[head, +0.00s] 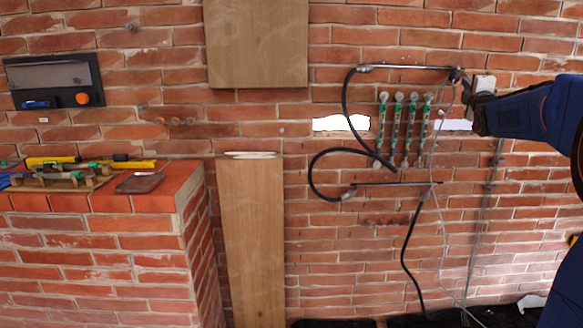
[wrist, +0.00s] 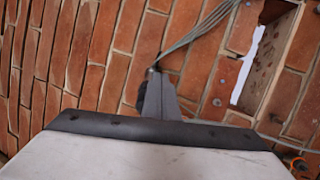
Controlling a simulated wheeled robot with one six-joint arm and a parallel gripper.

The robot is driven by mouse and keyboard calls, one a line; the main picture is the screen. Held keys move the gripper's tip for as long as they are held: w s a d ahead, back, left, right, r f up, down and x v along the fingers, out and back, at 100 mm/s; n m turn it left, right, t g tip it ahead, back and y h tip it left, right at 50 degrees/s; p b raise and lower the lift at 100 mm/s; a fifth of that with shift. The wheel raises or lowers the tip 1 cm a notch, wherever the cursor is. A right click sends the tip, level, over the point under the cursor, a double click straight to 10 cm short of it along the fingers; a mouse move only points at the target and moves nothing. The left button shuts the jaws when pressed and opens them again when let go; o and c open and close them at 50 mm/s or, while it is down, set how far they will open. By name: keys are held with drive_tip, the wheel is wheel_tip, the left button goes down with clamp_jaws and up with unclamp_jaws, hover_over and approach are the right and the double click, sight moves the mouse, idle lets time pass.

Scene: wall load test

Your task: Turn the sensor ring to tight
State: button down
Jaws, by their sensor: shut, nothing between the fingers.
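My gripper (head: 467,84) is at the upper right in the head view, at the right end of a thin horizontal bar (head: 410,67) on the brick wall. In the wrist view my gripper (wrist: 152,74) points at the wall, its grey fingers together with nothing between them. A small dark fitting (wrist: 143,97) shows just left of the fingers, partly hidden by them. Thin grey cables (wrist: 205,30) run from beside the fingertips to the upper right. I cannot tell for sure which part is the sensor ring, or whether the fingers touch the fitting.
Black hoses (head: 315,180) loop across the wall beside several vertical green-and-grey gauges (head: 398,130). A slot-like opening (head: 341,123) pierces the wall. A wooden board (head: 252,240) stands at centre. A brick ledge (head: 185,188) at left holds tools. A dark panel (head: 90,78) hangs above it.

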drive_tip(key=s+a, duration=0.1)
drive_tip(key=s+a+f, duration=0.1)
drive_tip(key=s, duration=0.3)
drive_tip(key=shift+a+f, duration=0.3)
drive_tip(key=shift+a, duration=0.1)
drive_tip(key=s+a+f+m+g+y, duration=0.2)
drive_tip(key=s+a+f+m+g, duration=0.25)
drive_tip(key=s+a+f, duration=0.5)
drive_tip(key=s+a+f+m+g+y, duration=0.1)
drive_tip(key=s+a+f+m+g, duration=0.5)
drive_tip(key=s+f, duration=0.6)
drive_tip(key=s+a+f+m+g+y, duration=0.1)
drive_tip(key=s+a+f, duration=0.3)
drive_tip(key=s+f, duration=0.5)
drive_tip(key=s+a+f+m+g+y, duration=0.1)
drive_tip(key=s+a+f+m+g, duration=0.3)
drive_tip(key=s+f, duration=0.6)
drive_tip(key=s+a, duration=0.1)
drive_tip(key=s, duration=0.6)
drive_tip(key=shift+s+f, duration=0.25)
drive_tip(key=shift+s, duration=0.1)
drive_tip(key=shift+a, duration=0.15)
